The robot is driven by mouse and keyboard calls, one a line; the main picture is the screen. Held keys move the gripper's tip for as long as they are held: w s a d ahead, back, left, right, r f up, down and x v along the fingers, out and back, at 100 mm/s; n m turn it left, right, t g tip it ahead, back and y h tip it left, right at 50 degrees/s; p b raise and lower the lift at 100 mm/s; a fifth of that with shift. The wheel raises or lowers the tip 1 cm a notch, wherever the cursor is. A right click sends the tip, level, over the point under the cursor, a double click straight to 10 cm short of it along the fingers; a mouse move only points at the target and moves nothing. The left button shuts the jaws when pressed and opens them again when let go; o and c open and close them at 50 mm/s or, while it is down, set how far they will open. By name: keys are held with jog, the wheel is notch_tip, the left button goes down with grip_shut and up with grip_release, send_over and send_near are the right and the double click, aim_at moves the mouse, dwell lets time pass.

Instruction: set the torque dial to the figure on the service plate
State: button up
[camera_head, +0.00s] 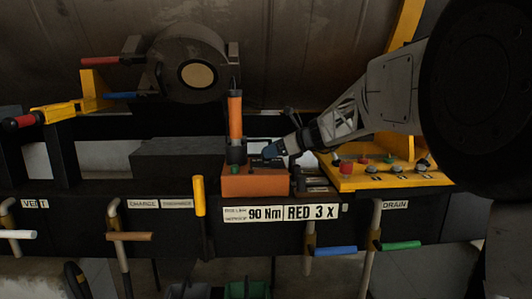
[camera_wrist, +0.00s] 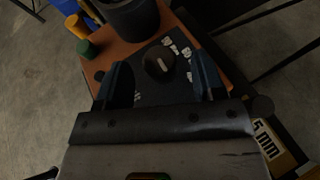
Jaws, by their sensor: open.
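The torque dial (camera_wrist: 160,62) is a dark round knob with a pale pointer mark, set in a dark panel (camera_wrist: 150,92) on an orange box. White figures around it are too small to read. The orange box (camera_head: 255,185) also shows in the head view, where the dial cannot be made out. The service plate (camera_head: 284,213) on the black beam below it reads "90 Nm" and "RED 3 X". My gripper (camera_wrist: 159,66) is open, with one blue finger on each side of the dial; I cannot tell whether they touch it. In the head view my gripper (camera_head: 272,150) is just above the box.
An orange-handled tool (camera_head: 235,115) stands upright at the box. Right of it, a yellow panel (camera_head: 385,180) carries several coloured knobs. Valve levers (camera_head: 335,251) hang along the beam.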

jog(key=shift+v, duration=1.75)
jog(key=s+d+f+n+g+h, duration=0.1)
jog(key=s+f+n+h, duration=0.3)
jog(key=s, duration=1.2)
jog(key=s+d+f+n+g+h, duration=0.1)
jog(key=s+d+f+n+h, duration=0.3)
jog(key=s+f+n, duration=0.3)
jog(key=s+d+f+n+g+h, duration=0.1)
jog(key=s+f+n+h, duration=0.3)
jog(key=s+n, duration=0.8)
jog(key=s+d+f, duration=0.1)
jog(key=s+f, duration=0.1)
jog(key=s, duration=1.3)
jog(key=shift+d, duration=0.3)
jog(key=shift+s, duration=0.1)
